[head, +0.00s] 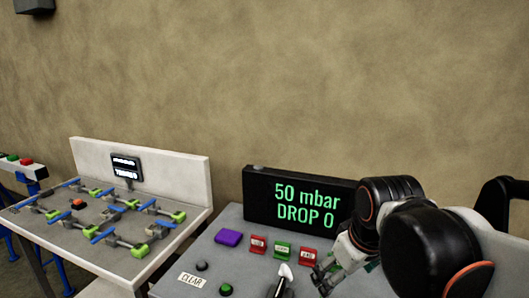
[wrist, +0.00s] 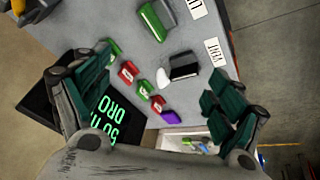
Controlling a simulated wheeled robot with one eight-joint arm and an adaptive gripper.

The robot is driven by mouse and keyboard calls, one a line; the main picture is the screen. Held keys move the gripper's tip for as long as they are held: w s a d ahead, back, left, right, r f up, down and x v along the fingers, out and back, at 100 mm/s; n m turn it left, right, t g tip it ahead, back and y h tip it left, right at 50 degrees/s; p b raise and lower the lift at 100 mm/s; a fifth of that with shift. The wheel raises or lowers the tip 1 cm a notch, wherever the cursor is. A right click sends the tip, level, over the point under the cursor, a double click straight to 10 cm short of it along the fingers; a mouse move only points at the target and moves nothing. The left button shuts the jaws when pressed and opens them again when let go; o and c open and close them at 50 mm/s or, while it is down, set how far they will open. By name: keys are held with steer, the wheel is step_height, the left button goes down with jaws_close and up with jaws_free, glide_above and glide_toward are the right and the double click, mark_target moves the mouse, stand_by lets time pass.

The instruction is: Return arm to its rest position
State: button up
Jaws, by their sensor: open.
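My arm (head: 425,245) reaches in from the right in the head view, bent over the right end of a grey control panel (head: 218,262). My gripper (head: 328,272) hangs low beside the panel's lever, partly cut off from clear view by the arm. In the wrist view my gripper (wrist: 165,88) has its dark green finger pads wide apart. Nothing is between the pads; the panel lies beyond them.
A black display (head: 295,203) reads "50 mbar DROP 0". The panel carries a white-tipped lever (head: 283,275), a purple pad (head: 229,237), red and green blocks and a CLEAR label. A table (head: 100,228) with blue and green clamps stands left.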

steer(key=s+d+f+m+t, duration=0.2)
steer(key=s+d+f+m, duration=0.1)
steer(key=s, duration=0.6)
steer(key=shift+d+m+t, duration=0.4)
steer(key=shift+d+m, duration=0.1)
steer(key=shift+m, duration=0.7)
